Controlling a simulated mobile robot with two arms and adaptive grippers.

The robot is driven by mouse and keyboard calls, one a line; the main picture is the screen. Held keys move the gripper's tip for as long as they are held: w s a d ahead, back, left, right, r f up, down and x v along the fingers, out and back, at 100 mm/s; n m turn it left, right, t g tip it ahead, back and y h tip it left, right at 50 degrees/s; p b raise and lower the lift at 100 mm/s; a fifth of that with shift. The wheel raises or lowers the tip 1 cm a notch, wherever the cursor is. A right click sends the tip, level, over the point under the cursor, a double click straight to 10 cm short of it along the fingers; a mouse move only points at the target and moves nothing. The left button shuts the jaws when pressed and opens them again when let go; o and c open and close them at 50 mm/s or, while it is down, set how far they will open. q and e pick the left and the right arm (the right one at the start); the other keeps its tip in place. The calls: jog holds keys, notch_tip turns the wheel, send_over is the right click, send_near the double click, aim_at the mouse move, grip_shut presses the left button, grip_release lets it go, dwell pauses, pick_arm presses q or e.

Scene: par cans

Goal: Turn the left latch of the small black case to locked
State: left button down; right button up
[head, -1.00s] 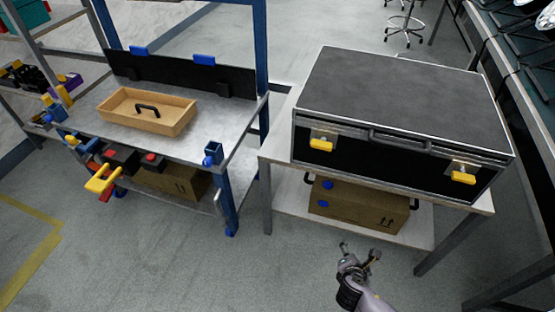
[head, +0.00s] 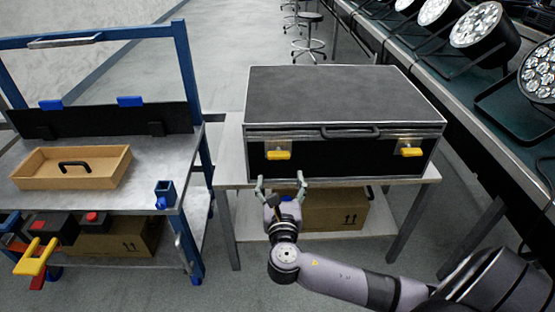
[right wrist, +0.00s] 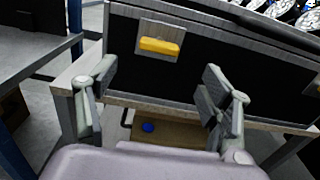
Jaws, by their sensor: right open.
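The small black case (head: 345,95) sits closed on a light table, its front with a handle facing me. Its left latch (head: 278,151) is a yellow tab on a metal plate, lying horizontal; it also shows in the right wrist view (right wrist: 160,46). The right latch (head: 410,149) is a similar yellow tab. My right gripper (head: 280,184) is open and empty, below and in front of the left latch, apart from it. In the right wrist view its open fingers (right wrist: 155,95) stand either side, below the latch. My left gripper is not in view.
The table (head: 228,160) has a cardboard box (head: 335,210) on its lower shelf. At left a blue-framed workbench (head: 150,180) holds a wooden tray (head: 118,165). At right a long bench (head: 500,120) carries several par cans (head: 477,27).

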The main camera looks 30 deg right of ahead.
aim_at(279, 158)
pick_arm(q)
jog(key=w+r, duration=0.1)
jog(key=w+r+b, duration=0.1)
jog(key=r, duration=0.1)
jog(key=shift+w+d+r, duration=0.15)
pick_arm(e)
jog(key=x, duration=1)
jog(key=shift+a, duration=0.1)
jog(key=c, duration=1.2)
jog(key=shift+o, duration=0.2)
